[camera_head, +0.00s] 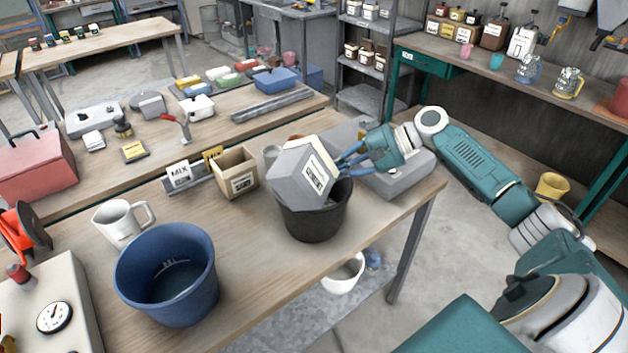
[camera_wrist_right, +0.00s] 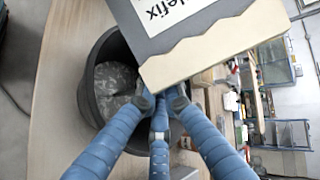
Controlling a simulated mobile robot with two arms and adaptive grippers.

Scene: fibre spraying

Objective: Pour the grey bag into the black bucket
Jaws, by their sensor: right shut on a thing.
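The grey bag (camera_head: 301,173), with a cream edge and a white label, is tilted over the black bucket (camera_head: 314,222). My right gripper (camera_head: 346,158) is shut on the bag from the right side. In the right wrist view the blue fingers of my right gripper (camera_wrist_right: 160,103) meet the cream edge of the bag (camera_wrist_right: 190,30). The black bucket (camera_wrist_right: 87,103) lies below and left of the bag there, with grey material inside it. Whether material is flowing from the bag cannot be seen. My left gripper is not in view.
A blue bucket (camera_head: 168,272), a white mug (camera_head: 122,222) and a small wooden box (camera_head: 236,174) stand left of the black bucket. A grey flat machine (camera_head: 398,179) lies to its right.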

